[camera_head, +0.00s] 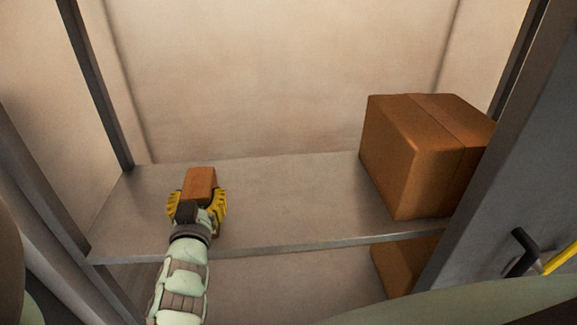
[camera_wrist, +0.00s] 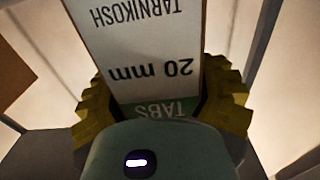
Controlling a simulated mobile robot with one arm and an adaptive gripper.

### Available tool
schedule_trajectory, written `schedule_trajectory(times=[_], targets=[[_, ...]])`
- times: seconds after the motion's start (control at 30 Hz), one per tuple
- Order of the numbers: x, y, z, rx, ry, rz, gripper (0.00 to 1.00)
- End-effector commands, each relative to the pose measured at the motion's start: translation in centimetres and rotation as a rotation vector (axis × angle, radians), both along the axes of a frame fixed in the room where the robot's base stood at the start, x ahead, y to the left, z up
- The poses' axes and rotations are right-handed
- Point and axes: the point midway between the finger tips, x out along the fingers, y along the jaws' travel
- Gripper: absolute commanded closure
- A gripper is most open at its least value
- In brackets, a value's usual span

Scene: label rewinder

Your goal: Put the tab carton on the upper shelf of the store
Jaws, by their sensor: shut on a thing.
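The tab carton (camera_head: 200,182) is a small brown box held in my gripper (camera_head: 199,200). In the wrist view the carton (camera_wrist: 150,60) shows a white face with "TARNIKOSH", "20 mm" and a green band reading "TABS", upside down. The yellow fingers of my gripper (camera_wrist: 165,108) are shut on its two sides. In the head view the carton is over the left part of the upper shelf (camera_head: 290,205). I cannot tell whether its underside touches the shelf, as my gripper hides its near end.
A large brown box (camera_head: 415,155) stands on the right of the shelf. Another box (camera_head: 400,265) is partly visible on the level below. Grey posts (camera_head: 97,85) frame the store. The middle of the shelf is clear. A black and yellow handle (camera_head: 525,250) is at the right.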

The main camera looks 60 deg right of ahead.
Motion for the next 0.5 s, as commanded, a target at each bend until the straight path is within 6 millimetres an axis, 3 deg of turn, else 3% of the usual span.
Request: schedule_trajectory(times=[0.2, 0.23, 0.5], targets=[[0.06, 0.0, -0.19, -0.002, -0.002, 0.001, 0.8], [0.06, 0.0, -0.12, -0.002, -0.002, 0.001, 0.32], [0.07, 0.02, -0.09, -0.002, -0.001, 0.001, 0.04]])
